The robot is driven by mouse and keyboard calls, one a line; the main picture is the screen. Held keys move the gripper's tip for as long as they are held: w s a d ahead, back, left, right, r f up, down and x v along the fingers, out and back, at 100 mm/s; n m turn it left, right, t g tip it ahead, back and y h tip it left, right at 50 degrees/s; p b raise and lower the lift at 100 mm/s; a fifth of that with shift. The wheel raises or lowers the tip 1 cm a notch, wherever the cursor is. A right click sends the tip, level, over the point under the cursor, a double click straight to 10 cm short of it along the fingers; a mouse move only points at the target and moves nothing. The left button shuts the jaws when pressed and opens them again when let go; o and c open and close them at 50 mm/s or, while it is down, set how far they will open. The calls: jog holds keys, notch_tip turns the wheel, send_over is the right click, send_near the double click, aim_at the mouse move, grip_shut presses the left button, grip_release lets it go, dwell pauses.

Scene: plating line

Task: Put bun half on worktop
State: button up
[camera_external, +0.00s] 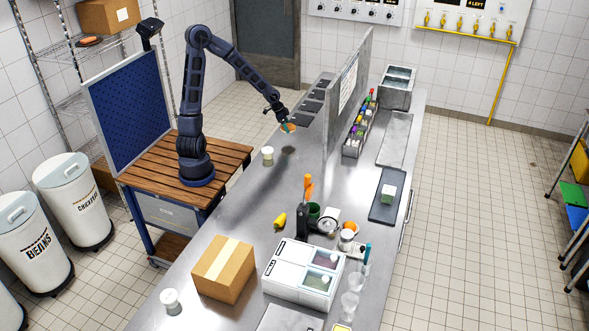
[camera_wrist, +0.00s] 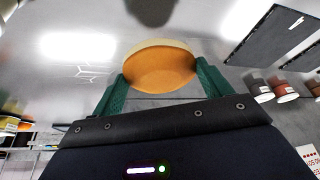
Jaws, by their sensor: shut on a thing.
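My gripper (camera_external: 287,125) is above the steel worktop (camera_external: 237,225), over its back part, left of the upright divider. In the wrist view my gripper (camera_wrist: 160,90) has its two green fingers shut on the bun half (camera_wrist: 160,68), a round orange-brown piece with a paler rim. The bun half also shows in the external view as a small orange shape (camera_external: 290,128) at the fingertips. It is held clear of the worktop, with a dark shadow on the steel below it. The worktop under it shows in the wrist view (camera_wrist: 60,75).
An upright divider (camera_external: 347,90) is close on the right. Dark inset pans (camera_external: 318,95) lie behind. The steel between is clear.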

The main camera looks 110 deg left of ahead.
aim_at(289, 140)
jog(key=shift+f, duration=3.55)
jog(key=shift+f, duration=0.15)
jog(key=o, duration=0.9)
jog(key=shift+o, duration=0.2)
jog(key=shift+r, duration=0.2)
jog(key=v, duration=1.1)
jog(key=shift+r, duration=0.4)
jog(key=shift+s+r, duration=0.1)
jog(key=shift+s, duration=0.05)
jog(key=shift+d, duration=0.15)
